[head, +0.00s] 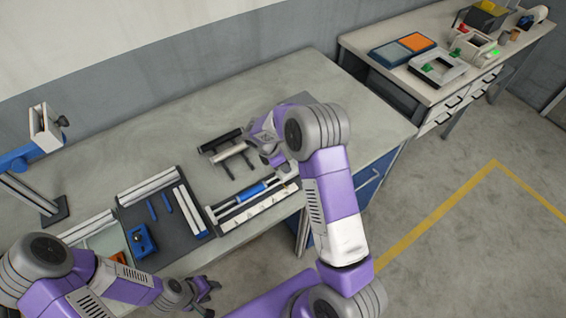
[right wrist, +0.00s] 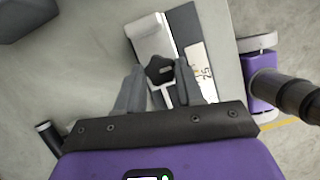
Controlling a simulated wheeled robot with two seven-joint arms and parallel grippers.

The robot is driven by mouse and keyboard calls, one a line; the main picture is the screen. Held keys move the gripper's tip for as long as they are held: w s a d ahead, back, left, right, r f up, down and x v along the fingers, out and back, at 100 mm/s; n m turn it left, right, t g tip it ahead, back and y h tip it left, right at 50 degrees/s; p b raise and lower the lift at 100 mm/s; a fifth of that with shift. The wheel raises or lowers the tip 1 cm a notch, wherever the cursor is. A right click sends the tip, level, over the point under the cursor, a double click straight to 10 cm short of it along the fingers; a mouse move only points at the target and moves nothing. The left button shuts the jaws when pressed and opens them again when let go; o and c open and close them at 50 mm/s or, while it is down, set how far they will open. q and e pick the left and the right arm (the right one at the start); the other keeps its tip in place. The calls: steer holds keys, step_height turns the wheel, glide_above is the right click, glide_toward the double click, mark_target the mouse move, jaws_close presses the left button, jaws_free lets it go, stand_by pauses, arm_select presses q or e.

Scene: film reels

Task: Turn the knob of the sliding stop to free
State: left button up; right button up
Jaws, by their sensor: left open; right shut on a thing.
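In the right wrist view a black lobed knob (right wrist: 160,69) sits on a pale block, the sliding stop (right wrist: 150,38). My right gripper (right wrist: 161,78) is shut on the knob, with one finger on each side. Its pointer setting cannot be read. In the head view my right gripper (head: 276,160) is over the right end of the bench fixture and hides the knob and most of the stop. My left gripper (head: 203,292) is open and empty, low in front of the bench's edge.
A fixture with a blue rod (head: 250,191) and a pale scale strip (head: 258,207) lies along the bench front. Left of it are a dark tray (head: 165,246) and a blue device (head: 142,241). Dark rods (head: 222,141) lie behind. The bench's back is clear. A side table (head: 440,75) stands right.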

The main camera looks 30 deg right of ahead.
steer(key=o, duration=1)
steer(key=shift+o, duration=0.2)
steer(key=v, duration=0.7)
steer(key=shift+r, duration=0.3)
steer(key=shift+a+f, duration=0.1)
steer(key=shift+a, duration=0.05)
